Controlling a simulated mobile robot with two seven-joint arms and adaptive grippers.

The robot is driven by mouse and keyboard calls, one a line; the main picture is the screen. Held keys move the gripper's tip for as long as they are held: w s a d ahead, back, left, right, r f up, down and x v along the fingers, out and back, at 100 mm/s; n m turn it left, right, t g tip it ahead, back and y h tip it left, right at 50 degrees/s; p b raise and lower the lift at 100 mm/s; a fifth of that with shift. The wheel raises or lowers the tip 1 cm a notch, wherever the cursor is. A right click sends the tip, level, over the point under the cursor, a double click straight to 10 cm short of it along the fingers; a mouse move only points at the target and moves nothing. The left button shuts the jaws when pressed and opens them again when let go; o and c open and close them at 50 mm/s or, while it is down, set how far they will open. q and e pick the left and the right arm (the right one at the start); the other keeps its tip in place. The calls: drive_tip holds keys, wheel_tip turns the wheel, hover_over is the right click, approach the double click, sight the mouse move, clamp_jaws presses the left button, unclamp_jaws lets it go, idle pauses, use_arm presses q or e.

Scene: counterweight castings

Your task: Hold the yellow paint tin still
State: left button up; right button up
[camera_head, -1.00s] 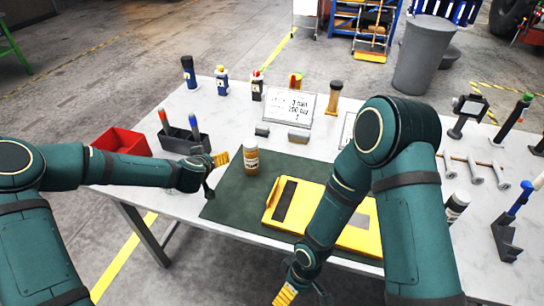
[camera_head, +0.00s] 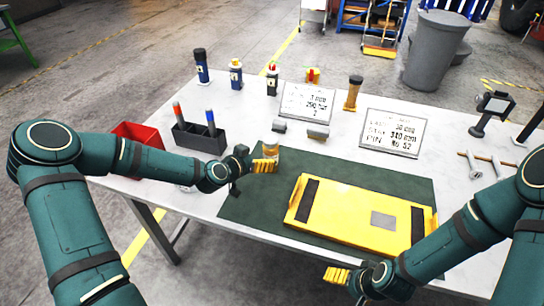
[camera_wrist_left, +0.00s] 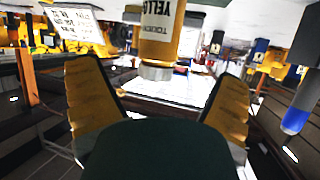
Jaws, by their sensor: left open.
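The yellow paint tin (camera_head: 272,148) is a small ochre jar with a pale label, standing at the back edge of the green mat. My left gripper (camera_head: 265,166) is in front of it and hides its lower part. In the left wrist view the tin (camera_wrist_left: 160,38) appears upside down, its label reading YELLOW, between and beyond the two open yellow fingers of my left gripper (camera_wrist_left: 160,80). Clear gaps show on both sides of it. My right gripper (camera_head: 337,275) is at the table's front edge, below the yellow casting; its jaw opening is unclear.
A yellow casting (camera_head: 350,207) lies on the green mat (camera_head: 240,208). A dark bin with markers (camera_head: 200,140) and a red bin (camera_head: 137,134) stand at left. Two placards, a grey block (camera_head: 318,131) and several bottles are behind the tin.

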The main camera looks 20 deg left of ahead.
sight(271, 149)
use_arm(q)
drive_tip(key=x, duration=0.8)
drive_tip(key=shift+w+d, duration=0.15)
drive_tip(key=shift+r, duration=0.1)
drive_tip(key=shift+c, duration=0.2)
drive_tip(key=c, duration=1.4)
